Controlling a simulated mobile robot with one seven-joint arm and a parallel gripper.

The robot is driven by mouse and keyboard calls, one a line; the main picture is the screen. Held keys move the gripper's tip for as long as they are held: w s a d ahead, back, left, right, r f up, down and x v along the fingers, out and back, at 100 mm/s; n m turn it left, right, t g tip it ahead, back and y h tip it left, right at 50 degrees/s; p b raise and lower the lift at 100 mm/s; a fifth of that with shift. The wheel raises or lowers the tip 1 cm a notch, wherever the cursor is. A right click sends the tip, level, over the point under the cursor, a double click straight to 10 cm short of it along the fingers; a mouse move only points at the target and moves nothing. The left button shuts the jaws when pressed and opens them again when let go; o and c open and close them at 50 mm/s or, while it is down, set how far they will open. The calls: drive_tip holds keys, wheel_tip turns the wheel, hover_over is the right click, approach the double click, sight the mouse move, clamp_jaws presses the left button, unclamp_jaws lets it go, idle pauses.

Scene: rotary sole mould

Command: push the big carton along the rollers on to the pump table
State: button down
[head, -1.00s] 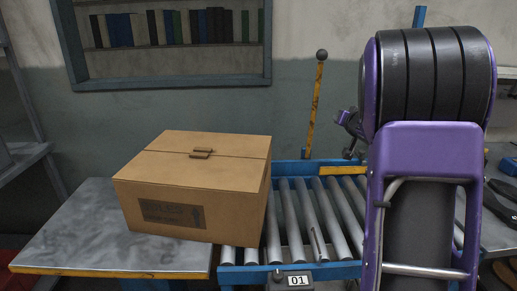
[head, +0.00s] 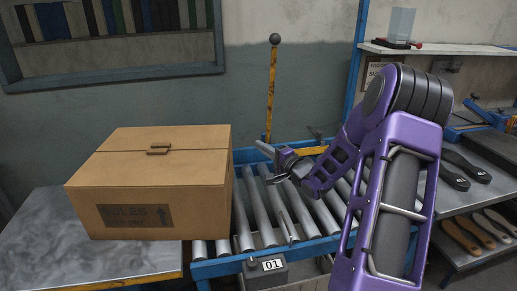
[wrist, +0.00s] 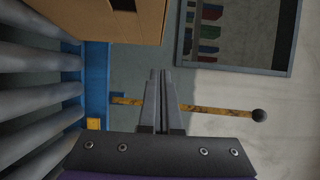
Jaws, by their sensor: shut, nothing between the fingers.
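The big brown carton (head: 150,185) stands upright at the left in the head view. It rests mostly on a grey metal table (head: 40,240), with its right part over the near-left end of the rollers (head: 262,210). Its side also shows at the top of the wrist view (wrist: 100,15). My gripper (head: 262,148) is shut and empty, to the right of the carton above the far side of the rollers, apart from it. The closed fingers (wrist: 160,75) show in the wrist view. I cannot tell for sure which table is the pump table.
A yellow lever (head: 271,85) with a dark ball stands upright behind the rollers, close to my gripper. A box marked 01 (head: 268,270) sits at the front of the roller frame. Shelves with dark soles (head: 450,170) stand at the right. The rollers right of the carton are bare.

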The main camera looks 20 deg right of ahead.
drive_tip(key=w+a, duration=0.5)
drive_tip(key=w, duration=0.1)
drive_tip(key=shift+w+a, duration=0.25)
drive_tip(key=shift+w, duration=0.15)
